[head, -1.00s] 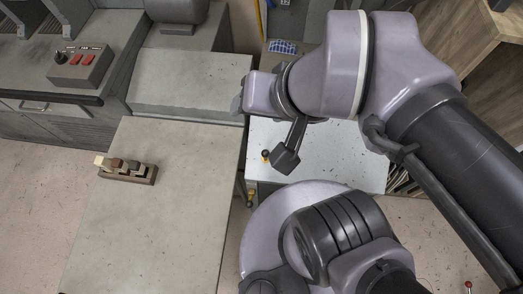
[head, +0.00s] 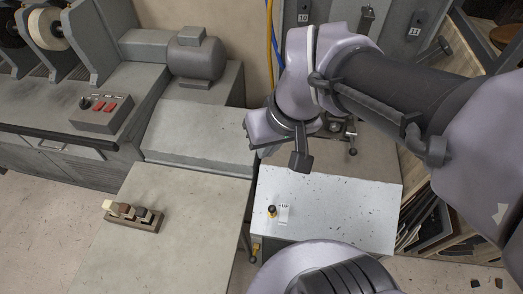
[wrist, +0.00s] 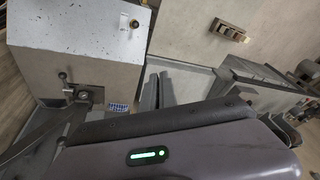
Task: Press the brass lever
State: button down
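A small brass-coloured piece (head: 254,252), likely the brass lever, sticks out low at the left front of the white-topped cabinet (head: 330,212). Its full shape is too small to tell. A black knob with a yellow base (head: 271,210) stands on the cabinet top beside a small "UP" label; it also shows in the wrist view (wrist: 133,23).
A metal bracket with a ball-ended handle (head: 352,150) stands behind the cabinet top. A grey bench (head: 195,215) at left carries a small block rack (head: 134,217). A machine with a red-button box (head: 101,114) stands farther left. Shelves with dark sheets (head: 425,220) are at right.

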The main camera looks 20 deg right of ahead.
aim_at(272, 212)
jog(key=w+d+f+n+g+p, duration=0.1)
jog(key=w+f+n+g, duration=0.1)
jog(key=f, duration=0.4)
jog(key=w+d+f+n+g+p, duration=0.1)
jog(key=w+d+f+n+g, duration=0.1)
jog(key=w+f+n, duration=0.3)
jog(key=w+d+f+n+g+p, duration=0.1)
jog(key=w+d+f+n+g, duration=0.1)
jog(key=f+n, duration=0.4)
notch_tip(272, 212, down, 3)
jog(key=shift+w+n+g+h, duration=0.3)
jog(key=shift+w, duration=0.5)
jog(key=shift+d, duration=0.1)
jog(key=s+a+f+b, duration=0.1)
jog(key=s+f+b, duration=0.5)
jog(key=f, duration=0.4)
jog(key=shift+s+a+f, duration=0.15)
jog(key=shift+s+a, duration=0.2)
jog(key=shift+a, duration=0.05)
